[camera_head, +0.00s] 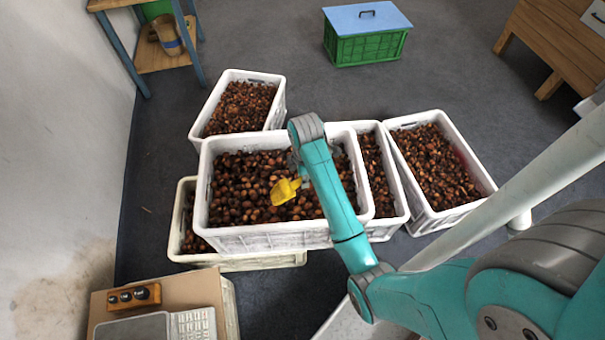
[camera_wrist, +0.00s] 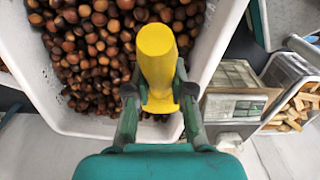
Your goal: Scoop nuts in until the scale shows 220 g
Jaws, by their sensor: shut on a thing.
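A yellow scoop (camera_head: 286,190) is over the chestnuts in the middle white crate (camera_head: 270,236) in the head view. In the wrist view, my gripper (camera_wrist: 160,104) is shut on the yellow scoop (camera_wrist: 157,58), with a finger on each side of its handle. Chestnuts (camera_wrist: 95,45) fill the crate below it. Whether the scoop holds any nuts cannot be seen. The scale (camera_head: 150,328) is at the bottom left of the head view, partly cut off by the frame edge. Its reading is not legible, and no bag shows on it.
More chestnut crates stand around the middle one: behind (camera_head: 240,105), at the right (camera_head: 440,160) and below at the left (camera_head: 250,262). A green crate with a blue lid (camera_head: 367,45) stands farther back. Small weights in a wooden block (camera_head: 134,296) lie beside the scale.

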